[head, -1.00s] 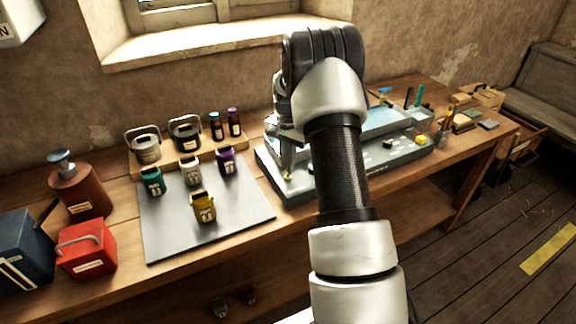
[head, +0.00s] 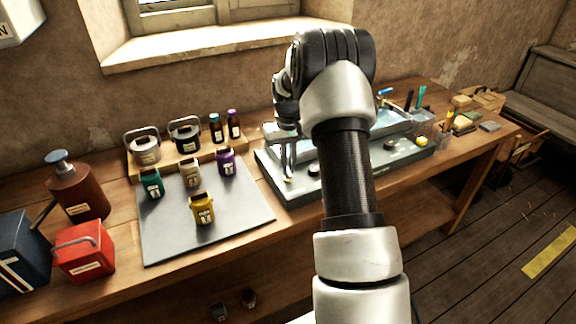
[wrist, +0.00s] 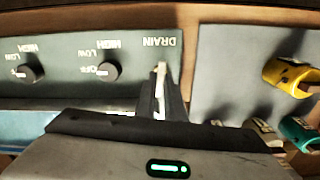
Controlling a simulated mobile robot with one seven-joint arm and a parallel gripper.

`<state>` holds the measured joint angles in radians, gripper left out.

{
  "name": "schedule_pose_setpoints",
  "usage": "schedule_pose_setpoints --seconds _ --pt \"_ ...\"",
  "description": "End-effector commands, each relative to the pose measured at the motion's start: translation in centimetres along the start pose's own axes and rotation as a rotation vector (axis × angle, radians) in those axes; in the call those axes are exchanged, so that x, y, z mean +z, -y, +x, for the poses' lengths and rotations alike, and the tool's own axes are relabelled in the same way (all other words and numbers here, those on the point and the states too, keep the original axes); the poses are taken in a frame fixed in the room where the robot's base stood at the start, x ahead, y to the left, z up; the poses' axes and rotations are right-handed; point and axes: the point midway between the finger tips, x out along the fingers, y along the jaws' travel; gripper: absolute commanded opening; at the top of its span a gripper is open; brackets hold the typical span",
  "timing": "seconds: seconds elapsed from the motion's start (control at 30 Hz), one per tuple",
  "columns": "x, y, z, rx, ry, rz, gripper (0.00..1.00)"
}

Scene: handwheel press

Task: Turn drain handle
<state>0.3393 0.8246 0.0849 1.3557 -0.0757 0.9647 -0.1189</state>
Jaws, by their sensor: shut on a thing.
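The grey-green sink unit (head: 312,184) stands on the bench. In the wrist view its front panel (wrist: 70,50) carries an upside-down DRAIN label (wrist: 159,41). My gripper (wrist: 164,82) is just by this label, its fingers shut on the drain handle. A narrow pale strip, which looks like the drain handle (wrist: 160,76), shows at the fingers; the rest is hidden. In the head view my gripper (head: 288,170) reaches down at the left end of the sink unit, and my arm covers part of the unit.
Two black knobs (wrist: 108,71) (wrist: 28,72) sit along the same panel. A grey mat (head: 240,217) left of the sink holds several small jars, including a yellow one (head: 202,208). Bottles and lidded pots stand behind it. Brushes and blocks are at right.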

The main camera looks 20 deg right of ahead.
Motion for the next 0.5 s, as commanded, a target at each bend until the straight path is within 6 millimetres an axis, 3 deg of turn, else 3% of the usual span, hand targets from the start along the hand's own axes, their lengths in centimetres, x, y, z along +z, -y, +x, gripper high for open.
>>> schedule_pose_setpoints --seconds 0.5 --pt "-0.07 -0.04 -0.13 0.001 -0.002 -0.166 0.0"
